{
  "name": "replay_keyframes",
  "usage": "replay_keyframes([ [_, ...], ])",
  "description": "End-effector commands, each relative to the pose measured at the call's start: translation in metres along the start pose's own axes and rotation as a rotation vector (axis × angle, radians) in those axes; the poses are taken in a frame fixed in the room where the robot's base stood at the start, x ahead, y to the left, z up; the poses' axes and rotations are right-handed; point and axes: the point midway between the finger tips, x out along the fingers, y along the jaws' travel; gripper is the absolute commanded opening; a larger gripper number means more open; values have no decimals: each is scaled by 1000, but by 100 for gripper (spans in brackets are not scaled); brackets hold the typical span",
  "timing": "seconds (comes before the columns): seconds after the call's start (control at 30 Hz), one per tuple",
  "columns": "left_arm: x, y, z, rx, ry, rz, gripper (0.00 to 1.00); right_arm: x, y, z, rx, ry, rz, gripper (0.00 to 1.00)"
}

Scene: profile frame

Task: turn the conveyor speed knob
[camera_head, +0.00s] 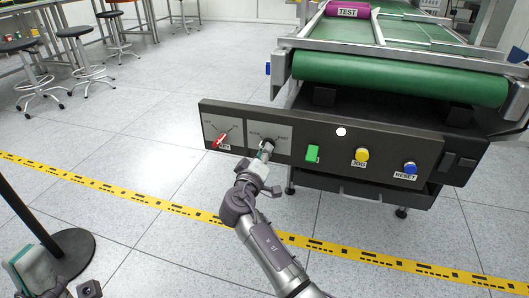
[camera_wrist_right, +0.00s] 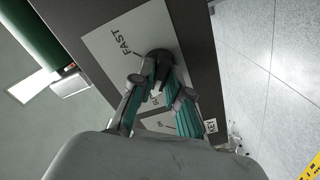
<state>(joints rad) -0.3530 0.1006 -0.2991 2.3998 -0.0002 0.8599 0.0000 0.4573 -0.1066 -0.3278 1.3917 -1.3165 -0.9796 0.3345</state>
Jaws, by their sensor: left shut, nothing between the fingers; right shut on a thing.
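The speed knob (camera_head: 268,143) is a black dial on a pale plate marked with "FAST" on the dark control panel (camera_head: 385,145). In the right wrist view the black knob (camera_wrist_right: 160,60) sits between my fingertips, partly hidden by them. My right gripper (camera_head: 264,153) is at the panel, shut on the knob; its teal finger pads (camera_wrist_right: 160,88) show on both sides of it. My left gripper (camera_head: 45,284) is low at the left corner of the head view, shut and empty, away from the panel and partly cut off by the frame.
Left of the knob is a red switch (camera_head: 221,140) on its own plate. The green conveyor (camera_head: 400,82) is above. A black post base (camera_head: 70,252) stands near my left gripper.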

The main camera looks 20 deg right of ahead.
Motion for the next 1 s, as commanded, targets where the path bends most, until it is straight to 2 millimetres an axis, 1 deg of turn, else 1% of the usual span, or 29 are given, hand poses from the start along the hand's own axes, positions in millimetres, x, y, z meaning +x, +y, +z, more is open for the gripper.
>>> replay_keyframes([
  [0.13, 0, 0, 0, 1, 0, 0, 0, 1, 2, -2, -2, 6, 3, 0],
  [0.17, 0, 0, 0, 2, 0, 0, 0, 1, 2, -2, -2, 6, 3, 20],
  [0.2, 0, 0, 0, 2, 0, 0, 0, 1, 2, -2, -1, 6, 3, 27],
  [0.3, 0, 0, 0, 2, 1, 0, 0, 0, 1, -2, -1, 4, 2, 41],
  [0.57, 1, -1, -2, 4, 6, -1, 0, 0, 1, -1, 0, 2, 1, 41],
  [0.67, 1, -1, -2, 3, 6, -1, 0, 0, 5, -5, 4, 2, 1, 41],
  [0.77, 1, -1, -2, 3, 5, -1, 0, 0, 16, -13, 6, 3, 2, 41],
  [1.0, 0, -1, -1, 2, 4, -1, 0, 0, 54, -44, 7, 6, 5, 41],
])
